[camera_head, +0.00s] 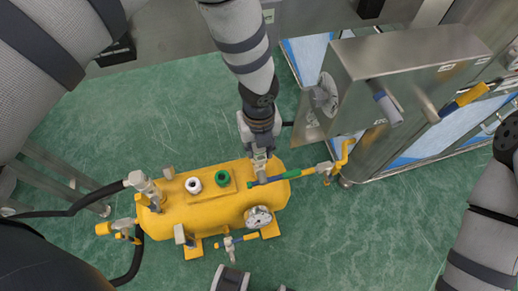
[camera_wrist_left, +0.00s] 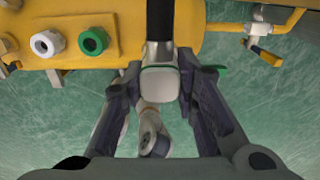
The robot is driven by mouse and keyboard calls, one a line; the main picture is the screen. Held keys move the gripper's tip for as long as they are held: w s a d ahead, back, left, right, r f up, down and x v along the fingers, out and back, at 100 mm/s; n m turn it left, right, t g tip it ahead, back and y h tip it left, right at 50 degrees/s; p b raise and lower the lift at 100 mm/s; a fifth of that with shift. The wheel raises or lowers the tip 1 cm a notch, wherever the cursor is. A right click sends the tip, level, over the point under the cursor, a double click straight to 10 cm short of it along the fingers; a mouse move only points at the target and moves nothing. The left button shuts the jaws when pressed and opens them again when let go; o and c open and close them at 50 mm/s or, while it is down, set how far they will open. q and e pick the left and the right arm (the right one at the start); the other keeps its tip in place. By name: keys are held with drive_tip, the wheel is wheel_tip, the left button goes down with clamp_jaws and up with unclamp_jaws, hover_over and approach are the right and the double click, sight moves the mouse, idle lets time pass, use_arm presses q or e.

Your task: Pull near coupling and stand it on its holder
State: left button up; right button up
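The yellow tank (camera_head: 165,223) carries a white ring-shaped fitting (camera_head: 193,185) and a green one (camera_head: 222,178) on top. My left gripper (camera_head: 262,152) is at the tank's top right, to the right of these fittings. In the left wrist view its two fingers lie against both sides of a grey block-shaped coupling (camera_wrist_left: 160,82), with a black rod or hose running up from it. Which holder belongs to it cannot be told. Grey and dark parts at the bottom edge of the head view may be my right gripper; its fingers cannot be made out.
A round gauge (camera_head: 259,218) and a small valve (camera_head: 230,245) sit on the tank's lower side. A pipe with a yellow handle (camera_head: 345,152) runs right towards a steel machine (camera_head: 400,52). A black hose (camera_head: 75,207) enters from the left. Green floor (camera_head: 365,235) is clear at lower right.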

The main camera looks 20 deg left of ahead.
use_arm(q)
clamp_jaws()
drive_tip(key=shift+r, duration=0.1)
drive_tip(key=shift+r, duration=0.15)
drive_tip(key=shift+r+p, duration=1.25)
drive_tip(key=shift+r, duration=1.55)
use_arm(e)
drive_tip(key=w+r, duration=0.2)
drive_tip(key=shift+w+r+t, duration=0.3)
drive_tip(key=shift+r+t, duration=0.1)
